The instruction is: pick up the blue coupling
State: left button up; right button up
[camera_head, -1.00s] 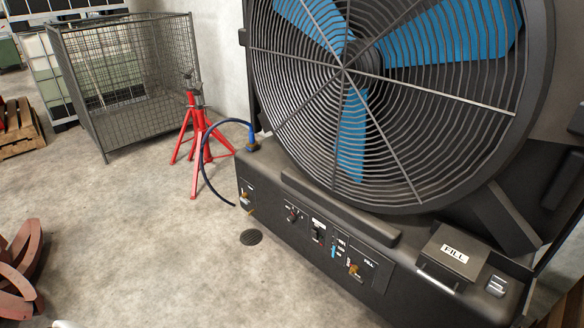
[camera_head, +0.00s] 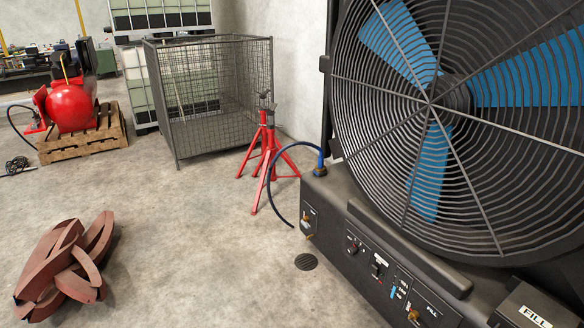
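A blue coupling (camera_head: 320,161) stands upright on the left end of the black fan machine's base, on a brass-coloured fitting. A dark blue hose (camera_head: 272,182) arcs from its top down to the left, and its end hangs beside the base near the floor. The coupling is small in the view. Neither of my grippers shows in the head view.
The large fan machine (camera_head: 365,238) fills the right side. Red jack stands (camera_head: 265,155) and a wire mesh cage (camera_head: 208,100) stand behind the hose. Curved rusty pieces (camera_head: 65,262) lie at lower left. A red compressor (camera_head: 72,105) sits on a pallet. The middle floor is clear.

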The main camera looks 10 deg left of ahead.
aim_at(319, 168)
jog(key=k+z, duration=0.15)
jog(key=z, duration=1.6)
jog(key=u, duration=1.75)
jog(key=i+j+u, duration=0.15)
jog(key=i, duration=0.15)
jog(key=i+j+u, duration=0.3)
jog(key=i, duration=0.65)
jog(key=i+j+u, duration=0.1)
jog(key=i+u, duration=0.2)
jog(key=i, duration=0.65)
jog(key=i+j+z, duration=0.1)
jog(key=i+z, duration=0.4)
jog(key=i+j+z, duration=0.25)
jog(key=i+z, duration=0.2)
jog(key=k, duration=0.05)
